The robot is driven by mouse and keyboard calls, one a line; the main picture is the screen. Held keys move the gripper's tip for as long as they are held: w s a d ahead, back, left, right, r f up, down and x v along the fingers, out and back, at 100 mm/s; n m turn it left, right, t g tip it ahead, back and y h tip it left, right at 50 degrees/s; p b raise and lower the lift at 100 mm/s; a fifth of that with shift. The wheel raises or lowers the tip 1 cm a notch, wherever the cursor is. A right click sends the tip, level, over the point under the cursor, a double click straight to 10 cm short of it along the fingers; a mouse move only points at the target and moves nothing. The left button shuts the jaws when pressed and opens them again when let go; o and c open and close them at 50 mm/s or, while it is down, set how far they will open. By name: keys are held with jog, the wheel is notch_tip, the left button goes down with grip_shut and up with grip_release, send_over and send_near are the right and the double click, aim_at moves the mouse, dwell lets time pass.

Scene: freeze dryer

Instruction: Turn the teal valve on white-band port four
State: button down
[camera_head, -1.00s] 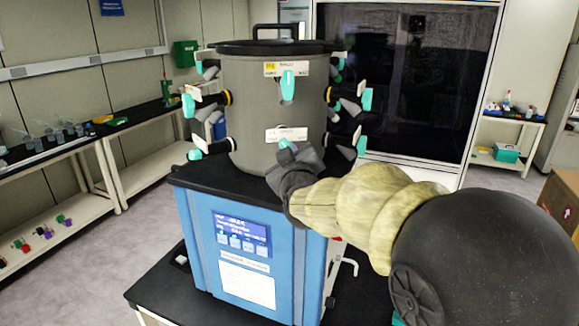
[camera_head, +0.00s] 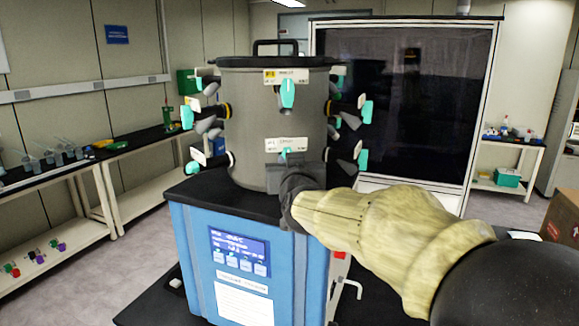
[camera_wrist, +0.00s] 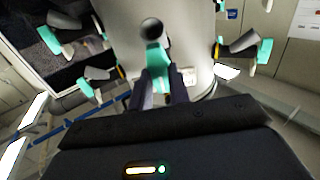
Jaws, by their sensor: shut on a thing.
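The grey freeze-dryer drum (camera_head: 250,115) stands on a blue base unit (camera_head: 235,250) and carries several teal valves around its side. A teal valve (camera_head: 287,152) sits on the front lower port under a white label (camera_head: 286,144). My gripper (camera_head: 288,158) is at this lower valve, and its body hides most of it. In the wrist view the two dark fingers of my gripper (camera_wrist: 158,92) are shut on the teal valve (camera_wrist: 155,58), one on each side. Another teal valve (camera_head: 288,94) hangs on the front upper port, above my gripper. The port number is too small to read.
More teal valves and grey nozzles stick out at the drum's left (camera_head: 194,167) and right (camera_head: 362,160) sides. A dark-topped bench (camera_head: 140,150) runs along the left wall. A large dark glass panel (camera_head: 405,110) stands behind the drum.

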jog(key=shift+f, duration=0.15)
jog(key=c, duration=1.3)
grip_release()
jog(key=s+d+p, duration=0.1)
jog(key=s, duration=0.4)
jog(key=s+d, duration=0.1)
jog(key=s, duration=0.5)
jog(key=s+d+p, duration=0.1)
jog(key=s, duration=0.5)
jog(key=shift+p, duration=0.3)
